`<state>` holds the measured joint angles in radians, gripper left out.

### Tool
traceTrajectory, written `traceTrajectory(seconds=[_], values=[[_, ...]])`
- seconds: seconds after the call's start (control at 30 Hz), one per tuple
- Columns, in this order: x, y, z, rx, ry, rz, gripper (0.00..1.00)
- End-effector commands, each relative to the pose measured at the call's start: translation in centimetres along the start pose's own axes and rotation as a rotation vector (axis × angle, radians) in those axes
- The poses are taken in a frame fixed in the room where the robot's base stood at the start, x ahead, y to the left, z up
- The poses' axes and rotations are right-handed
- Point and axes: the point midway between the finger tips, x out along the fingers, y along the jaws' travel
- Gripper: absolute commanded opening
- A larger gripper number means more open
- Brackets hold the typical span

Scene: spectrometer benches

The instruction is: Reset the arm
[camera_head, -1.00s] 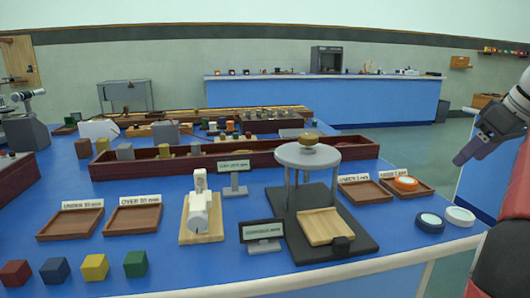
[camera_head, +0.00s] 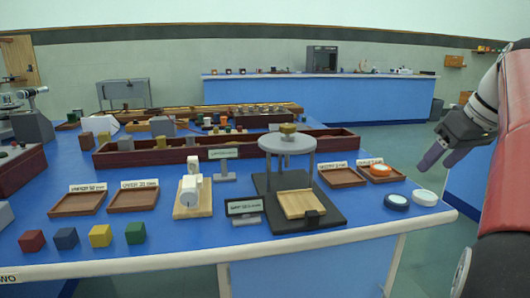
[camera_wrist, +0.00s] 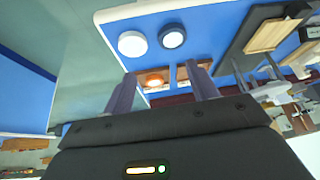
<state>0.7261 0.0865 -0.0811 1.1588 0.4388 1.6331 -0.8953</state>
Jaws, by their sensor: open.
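My gripper (camera_head: 441,156) hangs in the air off the right end of the blue bench, with nothing in it. In the wrist view its two purple-grey fingers (camera_wrist: 160,92) stand wide apart with clear space between them. My red and grey arm fills the right edge of the head view. The blue bench (camera_head: 300,241) lies to the left of the gripper. The white disc (camera_head: 425,197) and the dark blue disc (camera_head: 396,201) on its right corner are the bench items nearest the gripper. Both also show in the wrist view, above the fingers.
An orange disc (camera_head: 380,170) sits in a wooden tray (camera_head: 393,178). A round grey stand (camera_head: 287,144) rises from a dark base beside a wooden plate (camera_head: 301,203). Several coloured cubes line the front left. The floor (camera_head: 433,226) right of the bench looks clear.

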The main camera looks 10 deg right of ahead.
Motion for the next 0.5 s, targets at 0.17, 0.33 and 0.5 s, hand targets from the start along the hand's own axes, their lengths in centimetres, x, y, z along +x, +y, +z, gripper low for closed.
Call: traceTrajectory(seconds=[0.17, 0.33, 0.5], values=[[2.0, -4.8, 0.4, 0.044, -0.017, 0.005, 0.58], [4.9, -11.1, 2.6, 0.098, -0.038, 0.028, 0.58], [9.1, -18.3, 7.6, 0.136, -0.048, 0.066, 0.58]])
